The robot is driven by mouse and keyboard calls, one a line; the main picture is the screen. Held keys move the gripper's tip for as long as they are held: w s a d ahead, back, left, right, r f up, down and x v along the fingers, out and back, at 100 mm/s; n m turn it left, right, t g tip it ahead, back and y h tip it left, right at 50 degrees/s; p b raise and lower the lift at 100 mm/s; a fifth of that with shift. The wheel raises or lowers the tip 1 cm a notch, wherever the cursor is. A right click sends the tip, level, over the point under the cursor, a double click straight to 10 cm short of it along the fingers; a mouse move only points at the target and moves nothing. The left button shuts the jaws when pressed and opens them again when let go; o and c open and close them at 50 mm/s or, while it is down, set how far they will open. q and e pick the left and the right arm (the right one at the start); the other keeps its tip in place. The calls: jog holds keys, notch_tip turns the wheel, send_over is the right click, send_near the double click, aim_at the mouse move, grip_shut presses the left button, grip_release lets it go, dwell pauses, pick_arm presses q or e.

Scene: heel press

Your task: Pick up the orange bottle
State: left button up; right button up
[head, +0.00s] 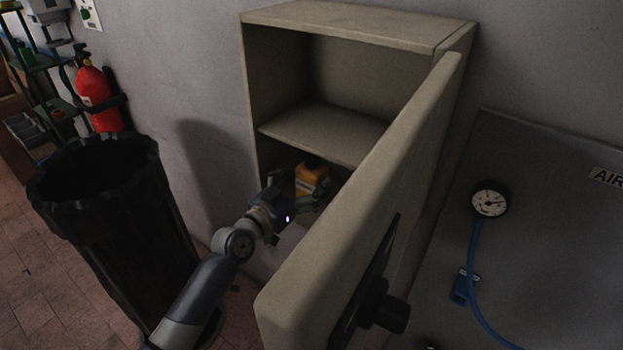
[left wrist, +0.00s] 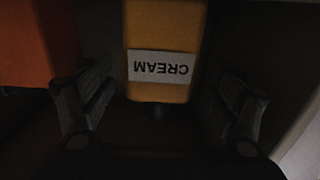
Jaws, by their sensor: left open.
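An orange-yellow bottle (head: 313,178) with a dark cap is in the lower compartment of the beige wall cabinet (head: 350,27), under its middle shelf. In the left wrist view the orange-yellow bottle (left wrist: 165,28) has a pale label reading CREAM upside down. My left gripper (head: 300,194) reaches into the lower compartment at this bottle. In the left wrist view the left gripper (left wrist: 163,92) is open, with one finger to each side of the bottle and visible gaps. A red-orange object (left wrist: 36,42) is left of the bottle there, only partly seen. My right gripper is not in view.
The open cabinet door (head: 350,210) with its dark handle (head: 380,300) stands close to the right of my left arm. A black bin (head: 110,220) is at the left, and a red fire extinguisher (head: 97,95) hangs behind it. The upper compartment looks empty.

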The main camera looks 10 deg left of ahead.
aim_at(305, 180)
pick_arm(q)
jog(key=shift+x, duration=1.2)
jog(key=shift+w+d, duration=0.1)
jog(key=shift+w, duration=0.15)
jog(key=shift+f, duration=0.1)
jog(key=c, duration=1.3)
jog(key=shift+o, duration=0.2)
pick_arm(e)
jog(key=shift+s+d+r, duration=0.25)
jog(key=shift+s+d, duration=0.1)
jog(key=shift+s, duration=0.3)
pick_arm(q)
jog(key=shift+r, duration=0.2)
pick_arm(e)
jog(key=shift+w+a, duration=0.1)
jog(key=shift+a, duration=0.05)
